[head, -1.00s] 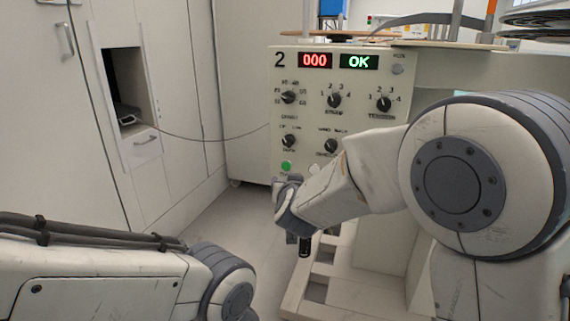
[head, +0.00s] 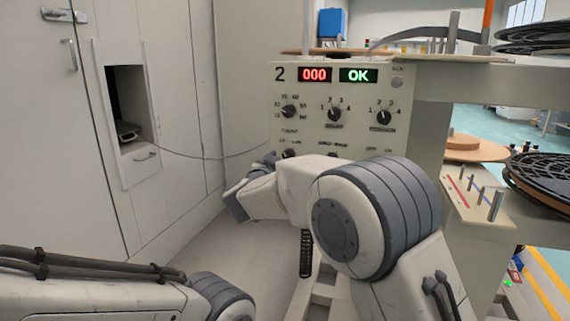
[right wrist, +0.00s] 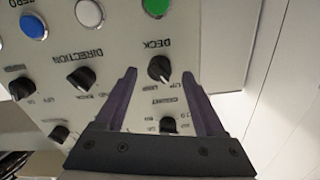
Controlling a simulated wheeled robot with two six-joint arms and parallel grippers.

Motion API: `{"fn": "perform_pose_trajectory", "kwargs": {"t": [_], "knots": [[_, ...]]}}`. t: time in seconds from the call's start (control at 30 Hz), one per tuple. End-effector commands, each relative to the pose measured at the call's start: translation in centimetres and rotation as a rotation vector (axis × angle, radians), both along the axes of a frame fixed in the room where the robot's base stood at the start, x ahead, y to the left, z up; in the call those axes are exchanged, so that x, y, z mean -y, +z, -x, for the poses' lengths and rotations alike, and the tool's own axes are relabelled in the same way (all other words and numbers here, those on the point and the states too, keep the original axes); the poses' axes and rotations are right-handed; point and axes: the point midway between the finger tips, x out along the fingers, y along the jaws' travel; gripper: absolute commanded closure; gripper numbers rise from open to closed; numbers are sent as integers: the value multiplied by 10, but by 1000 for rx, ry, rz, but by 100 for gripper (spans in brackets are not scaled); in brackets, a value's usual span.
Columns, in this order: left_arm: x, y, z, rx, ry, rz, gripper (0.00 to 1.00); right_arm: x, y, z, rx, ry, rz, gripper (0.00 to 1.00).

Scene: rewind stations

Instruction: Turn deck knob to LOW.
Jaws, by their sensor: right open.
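The machine's cream control panel (head: 347,95) shows a red 000 and a green OK. The dark deck knob (head: 289,153) is low on its left side, under the UP and LOW labels, partly hidden by my right arm. In the right wrist view the deck knob (right wrist: 160,68) appears upside down, between and just beyond my right fingertips. My right gripper (right wrist: 159,74) is open, with one finger either side of the knob and no clear contact. In the head view the right gripper (head: 268,161) is mostly hidden. I cannot tell the knob's pointing surely. My left gripper is out of view.
In the wrist view the direction knob (right wrist: 81,79) is beside the deck knob, and green (right wrist: 156,6), white (right wrist: 89,12) and blue (right wrist: 33,26) buttons lie above. Pale cabinets (head: 175,100) stand left. A cable crosses to the panel. Black reels (head: 545,180) are at right.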

Motion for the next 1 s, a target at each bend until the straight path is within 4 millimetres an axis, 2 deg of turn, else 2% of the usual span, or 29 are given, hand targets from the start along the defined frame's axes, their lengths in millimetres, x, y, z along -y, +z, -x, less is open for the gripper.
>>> {"fn": "perform_pose_trajectory", "kwargs": {"t": [0.17,0.43,0.47,0.5,0.63,0.67,1.0], "knots": [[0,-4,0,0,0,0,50,5,-1,-13,0,0,0,29],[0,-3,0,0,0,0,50,5,0,-15,0,1,0,29],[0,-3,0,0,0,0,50,5,0,-15,0,1,0,32],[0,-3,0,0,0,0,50,5,0,-15,0,1,0,48],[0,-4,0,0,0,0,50,5,0,-15,0,1,0,97],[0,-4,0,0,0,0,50,5,0,-15,0,1,0,100],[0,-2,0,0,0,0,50,4,1,-14,13,2,-39,100]]}}
